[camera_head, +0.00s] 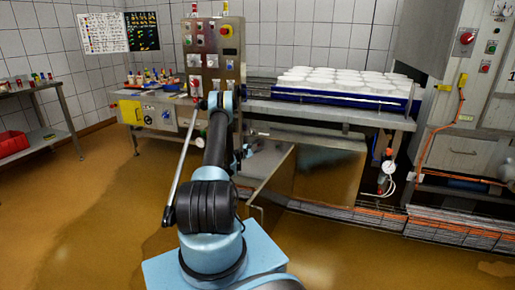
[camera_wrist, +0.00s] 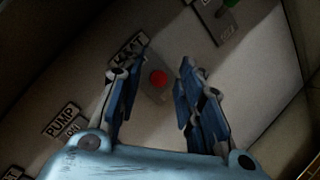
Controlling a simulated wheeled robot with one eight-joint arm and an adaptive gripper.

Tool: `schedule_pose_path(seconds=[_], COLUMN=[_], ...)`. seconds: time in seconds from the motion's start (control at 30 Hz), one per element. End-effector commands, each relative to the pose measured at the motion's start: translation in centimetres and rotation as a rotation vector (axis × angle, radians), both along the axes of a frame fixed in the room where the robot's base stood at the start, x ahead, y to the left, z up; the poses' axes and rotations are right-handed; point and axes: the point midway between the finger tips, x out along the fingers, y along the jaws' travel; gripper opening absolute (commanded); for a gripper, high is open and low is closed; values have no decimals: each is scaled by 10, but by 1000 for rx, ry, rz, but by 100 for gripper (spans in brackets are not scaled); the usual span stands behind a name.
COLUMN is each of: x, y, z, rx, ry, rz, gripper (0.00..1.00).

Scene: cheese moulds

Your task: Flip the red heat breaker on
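The red heat breaker (camera_wrist: 158,77) shows in the wrist view as a small red round tip on a grey plate, beside a label reading HEAT (camera_wrist: 128,48). My gripper (camera_wrist: 164,58) is open, with one blue finger on either side of the red tip in the picture. I cannot tell whether either finger touches it. A PUMP label (camera_wrist: 61,120) with an ON plate is at lower left, and a green switch (camera_wrist: 230,3) is at upper right. In the head view my arm reaches to the metal control cabinet (camera_head: 240,62) and hides its lower part.
A blue tray of white moulds (camera_head: 335,96) stands on the bench to the right. A side table (camera_head: 38,88) is at far left. The brown floor (camera_head: 90,205) at left is clear.

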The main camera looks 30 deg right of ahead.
Motion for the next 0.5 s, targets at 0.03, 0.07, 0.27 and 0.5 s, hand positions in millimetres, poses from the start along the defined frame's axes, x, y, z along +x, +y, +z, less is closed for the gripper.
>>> schedule_pose_path(seconds=[0.03, 0.07, 0.27, 0.5], x=[1, 2, 6, 9], y=[-2, -3, -1, 4], z=[0, 0, 0, 0], rx=[0, 0, -1, 0], ry=[0, 0, 0, 0], rz=[1, 2, 9, 14], gripper=[34, 34, 34, 20])
